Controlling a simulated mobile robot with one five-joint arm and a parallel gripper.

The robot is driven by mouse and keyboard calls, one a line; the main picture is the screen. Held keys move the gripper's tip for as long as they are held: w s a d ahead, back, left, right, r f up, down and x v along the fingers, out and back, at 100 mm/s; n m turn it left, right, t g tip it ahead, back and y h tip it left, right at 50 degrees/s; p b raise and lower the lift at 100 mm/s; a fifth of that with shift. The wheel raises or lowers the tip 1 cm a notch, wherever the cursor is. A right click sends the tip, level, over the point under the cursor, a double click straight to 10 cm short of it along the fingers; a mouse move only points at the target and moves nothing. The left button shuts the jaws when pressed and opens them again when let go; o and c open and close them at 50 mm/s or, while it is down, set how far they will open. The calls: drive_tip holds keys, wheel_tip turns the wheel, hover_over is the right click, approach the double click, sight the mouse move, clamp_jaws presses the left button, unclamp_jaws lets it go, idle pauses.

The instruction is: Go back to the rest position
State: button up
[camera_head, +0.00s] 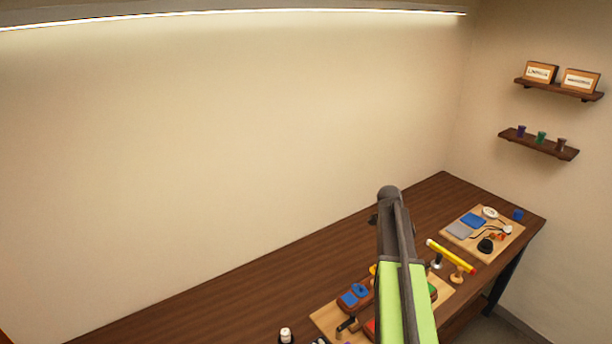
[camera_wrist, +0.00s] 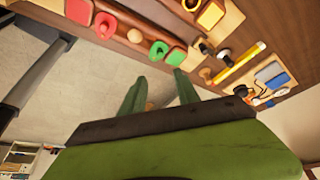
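My gripper (camera_wrist: 160,77) shows in the wrist view as two green fingers, spread apart with a gap between them. A small round tan thing (camera_wrist: 149,106) shows in the gap low between the fingers; I cannot tell whether it is near them or far behind. No finger is seen touching anything. In the head view my raised arm, with its green link, stands in front of the workbench (camera_head: 250,285) and hides part of it. The fingers cannot be made out there.
A board (camera_head: 326,316) holds blue, red and green pieces (camera_head: 354,295). A yellow rod (camera_head: 450,256) lies right of my arm. A second board (camera_head: 487,250) carries flat pads and small parts. Shelves (camera_head: 538,144) hang on the right wall. The bench's back left is clear.

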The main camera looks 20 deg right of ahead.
drive_tip(key=w+a+f+n+t+b, duration=0.1)
drive_tip(key=w+a+f+n+b, duration=0.3)
drive_tip(key=a, duration=0.9)
drive_tip(key=s+a+f+n+t+b, duration=0.1)
drive_tip(key=a+f+n+b, duration=0.2)
drive_tip(key=a+f+b, duration=0.7)
drive_tip(key=s+a+n+y, duration=0.2)
drive_tip(key=s+a+n, duration=0.1)
drive_tip(key=a+n, duration=0.5)
drive_tip(key=s+a+n+y+p, duration=0.1)
drive_tip(key=s+a+n, duration=0.3)
drive_tip(key=a+n, duration=0.5)
drive_tip(key=shift+a+f+y, duration=0.25)
drive_tip(key=shift+a+y, duration=0.25)
drive_tip(key=shift+a, duration=0.05)
